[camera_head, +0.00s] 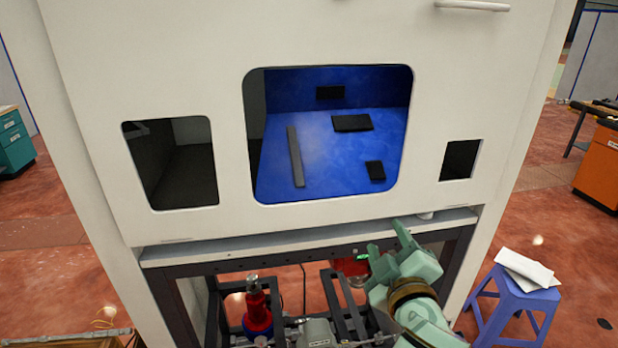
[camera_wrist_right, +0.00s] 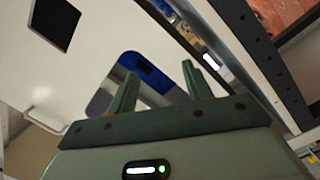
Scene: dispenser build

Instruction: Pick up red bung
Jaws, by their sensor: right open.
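A red fitting (camera_head: 257,309) with a metal top stands upright in the lower frame, left of centre in the head view; I cannot tell if it is the red bung. A small dark red and green item (camera_head: 350,265) shows beside my right gripper, partly hidden. My left gripper is out of view.
A white cabinet (camera_head: 330,35) with cut-out windows rises above the dark lower frame. A blue stool (camera_head: 515,300) with papers stands at right. An orange cabinet (camera_head: 597,165) is farther right.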

